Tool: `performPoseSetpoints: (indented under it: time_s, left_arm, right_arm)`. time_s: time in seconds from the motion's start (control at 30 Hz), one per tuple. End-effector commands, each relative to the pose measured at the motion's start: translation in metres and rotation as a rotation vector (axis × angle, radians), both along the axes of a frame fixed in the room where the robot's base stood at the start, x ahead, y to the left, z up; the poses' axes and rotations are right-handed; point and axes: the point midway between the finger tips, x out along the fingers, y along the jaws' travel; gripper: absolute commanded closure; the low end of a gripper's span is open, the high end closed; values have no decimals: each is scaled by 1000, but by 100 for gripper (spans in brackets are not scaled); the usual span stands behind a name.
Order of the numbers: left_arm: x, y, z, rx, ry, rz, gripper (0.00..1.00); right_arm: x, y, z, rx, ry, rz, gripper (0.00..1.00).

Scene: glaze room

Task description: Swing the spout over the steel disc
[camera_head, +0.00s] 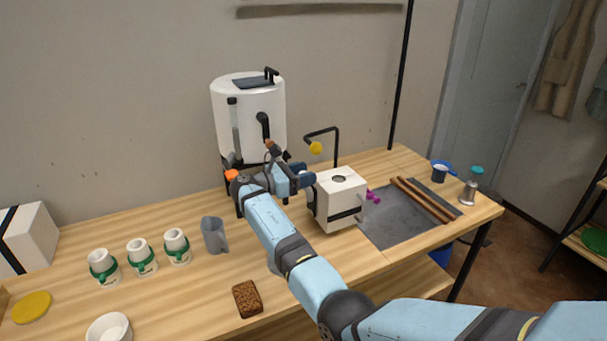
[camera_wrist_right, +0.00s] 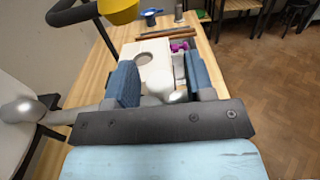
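A black bent pipe (camera_head: 337,148) with a yellow tip (camera_head: 316,147) rises behind a white box; it looks like the spout. In the right wrist view the yellow tip (camera_wrist_right: 118,10) is close, at the top left. The white box (camera_head: 346,207) has a round grey recess (camera_head: 338,180) on top, which also shows in the wrist view (camera_wrist_right: 147,57). I cannot tell whether this is the steel disc. My right gripper (camera_head: 301,177) is beside the box's left side, its blue fingers apart. A pale rounded piece (camera_wrist_right: 160,85) shows between the fingers; contact is unclear. My left gripper is out of view.
A white tank (camera_head: 247,100) stands behind my right arm. Several white cups with green bands (camera_head: 142,258), a grey pitcher (camera_head: 214,236) and a brown block (camera_head: 247,299) are at left and front. A dark mat (camera_head: 395,222) with brown rods (camera_head: 422,200) lies right of the box.

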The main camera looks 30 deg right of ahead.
Motion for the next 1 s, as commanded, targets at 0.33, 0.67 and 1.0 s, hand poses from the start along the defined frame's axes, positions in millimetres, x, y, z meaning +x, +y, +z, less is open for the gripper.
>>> performPoseSetpoints:
  time_s: [0.33,0.67,1.0]
  left_arm:
    - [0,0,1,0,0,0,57]
    - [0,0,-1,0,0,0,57]
    - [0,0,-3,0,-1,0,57]
  right_arm:
    - [0,0,36,-1,-6,1,51]
    - [0,0,118,0,-7,0,51]
    - [0,0,186,0,-4,0,51]
